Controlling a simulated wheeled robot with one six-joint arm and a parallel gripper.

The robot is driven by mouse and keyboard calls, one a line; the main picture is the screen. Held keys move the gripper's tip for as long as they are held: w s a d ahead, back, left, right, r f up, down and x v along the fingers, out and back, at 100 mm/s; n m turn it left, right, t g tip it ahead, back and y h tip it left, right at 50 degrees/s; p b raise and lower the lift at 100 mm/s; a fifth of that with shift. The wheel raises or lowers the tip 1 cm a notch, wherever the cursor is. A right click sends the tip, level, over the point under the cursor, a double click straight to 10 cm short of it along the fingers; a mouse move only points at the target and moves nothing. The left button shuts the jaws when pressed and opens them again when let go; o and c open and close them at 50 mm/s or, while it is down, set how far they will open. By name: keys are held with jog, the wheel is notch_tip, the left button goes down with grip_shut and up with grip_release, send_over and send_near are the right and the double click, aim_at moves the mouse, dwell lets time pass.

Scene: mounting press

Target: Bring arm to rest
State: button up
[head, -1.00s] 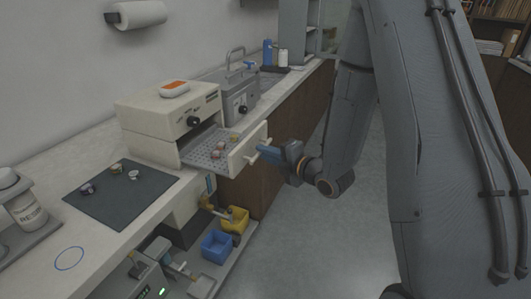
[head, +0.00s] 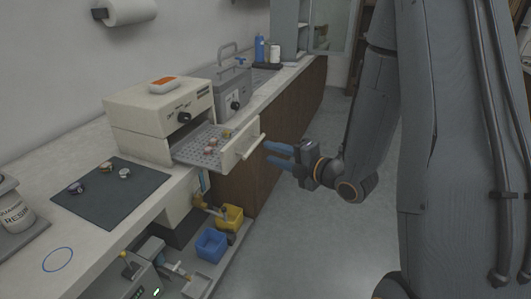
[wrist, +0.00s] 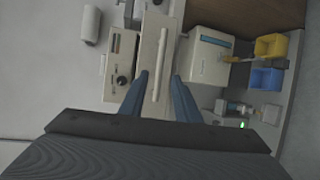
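My gripper (head: 281,155) is in front of the open drawer, over the floor, with its two blue fingers apart. In the head view the fingers point left toward the drawer handle (head: 247,146) with a small gap between. In the wrist view my gripper (wrist: 160,78) shows its fingers spread with nothing held, and the bar handle (wrist: 161,65) appears between them, beyond the tips. My arm comes in from the right and hangs over the floor.
A dark mat (head: 107,198) on the counter holds a few small pieces. Below are a yellow bin (head: 231,218) and a blue bin (head: 212,243). The floor (head: 290,235) is clear.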

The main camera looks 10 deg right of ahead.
jog(key=shift+s+d+r, duration=0.1)
jog(key=shift+s+d, duration=0.1)
jog(key=shift+s, duration=0.15)
jog(key=s+d+f+m+g+h, duration=0.3)
jog(key=d+f+m+g+h, duration=0.4)
jog(key=m, duration=0.6)
jog(key=s+a+r+m+g+h, duration=0.1)
jog(key=s+a+r+m+g, duration=0.1)
jog(key=s+m, duration=0.4)
jog(key=s+a+r+m+g, duration=0.2)
jog(key=s+m+g, duration=0.2)
jog(key=s, duration=0.8)
jog(key=shift+a+r+m+h, duration=0.3)
jog(key=shift+r+m+h, duration=0.1)
jog(key=shift+m, duration=0.8)
